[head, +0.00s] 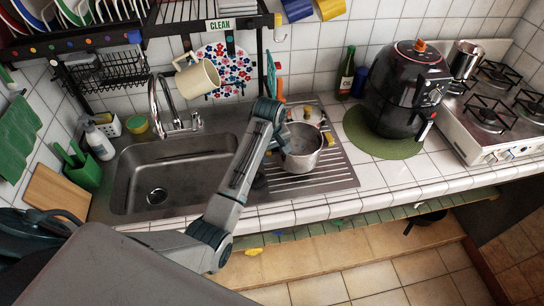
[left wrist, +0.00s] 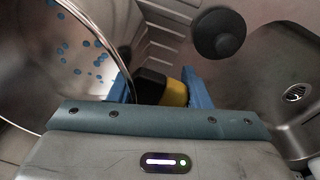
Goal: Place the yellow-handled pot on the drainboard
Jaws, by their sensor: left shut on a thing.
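The steel pot (head: 301,158) is upright over the ribbed drainboard (head: 338,177), right of the sink. I cannot tell whether its base touches the ribs. My left gripper (head: 277,138) is at the pot's left side. In the left wrist view, its blue fingers (left wrist: 163,88) are shut on the black and yellow handle (left wrist: 177,92). The pot's curved rim and shiny inside (left wrist: 75,50) fill the left of that view. In the head view my arm hides much of the handle. My right gripper is not in view.
The sink basin (head: 190,165) lies left of the drainboard. A faucet (head: 165,105) and hanging rack stand behind. A black air fryer (head: 408,90) on a green mat (head: 378,143), a bottle (head: 345,75) and the stove (head: 500,115) are to the right. White counter tiles are clear in front.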

